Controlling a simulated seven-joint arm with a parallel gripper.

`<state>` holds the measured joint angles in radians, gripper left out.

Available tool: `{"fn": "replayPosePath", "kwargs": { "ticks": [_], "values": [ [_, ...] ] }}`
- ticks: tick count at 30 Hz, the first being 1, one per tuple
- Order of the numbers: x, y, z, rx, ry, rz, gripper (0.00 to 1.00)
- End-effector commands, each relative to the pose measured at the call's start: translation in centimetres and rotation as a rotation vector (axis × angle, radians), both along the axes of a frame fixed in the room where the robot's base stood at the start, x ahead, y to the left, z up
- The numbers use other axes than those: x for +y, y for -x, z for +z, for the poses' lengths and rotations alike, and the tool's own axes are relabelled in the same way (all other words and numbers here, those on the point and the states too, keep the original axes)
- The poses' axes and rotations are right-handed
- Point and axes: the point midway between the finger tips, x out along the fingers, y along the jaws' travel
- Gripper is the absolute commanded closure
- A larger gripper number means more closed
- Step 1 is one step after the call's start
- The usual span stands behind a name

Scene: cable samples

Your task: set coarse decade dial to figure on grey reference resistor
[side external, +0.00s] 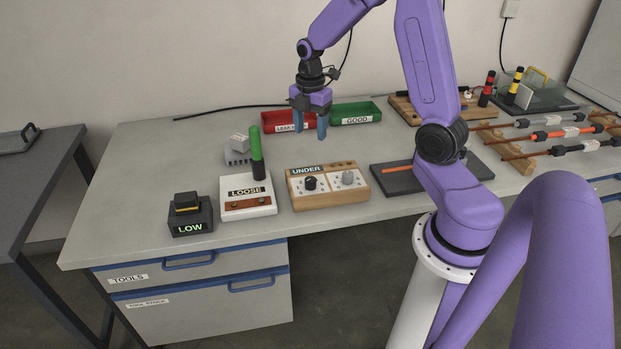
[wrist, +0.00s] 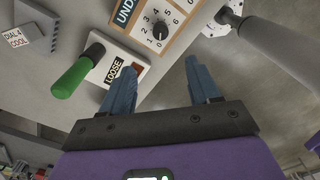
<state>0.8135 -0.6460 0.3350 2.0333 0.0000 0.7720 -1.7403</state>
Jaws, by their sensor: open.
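The wooden decade box (side external: 330,198) stands on the bench with an UNDER display, a black dial (side external: 311,184) on its left and a grey dial (side external: 348,178) on its right. In the wrist view the black dial (wrist: 160,31) sits in a ring of printed figures; its pointer is too small to read surely. Which dial is coarse is unclear. The grey reference resistor (side external: 238,157) is a finned block behind the green lever; in the wrist view the resistor (wrist: 31,27) bears a label reading "DIAL 4 COOL". My gripper (side external: 311,130) is open and empty, above and behind the decade box.
A white LOOSE box (side external: 247,207) with an upright green lever (side external: 257,152) stands left of the decade box. A LOW box (side external: 190,215) is further left. Red (side external: 271,123) and green (side external: 368,119) trays lie behind. A dark pad (side external: 395,178) lies right.

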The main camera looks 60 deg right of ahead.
Motion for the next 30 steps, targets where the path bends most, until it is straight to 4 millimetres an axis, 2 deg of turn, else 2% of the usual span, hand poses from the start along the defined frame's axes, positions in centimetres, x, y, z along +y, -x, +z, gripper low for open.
{"fn": "replayPosePath", "kwargs": {
  "ticks": [21, 30],
  "values": [
    [0.1, 0.2, -11.9, 0.007, -0.001, -0.002, 0.39],
    [0.1, 0.1, -15.7, 0.003, 0.000, -0.001, 0.39]
  ]
}}
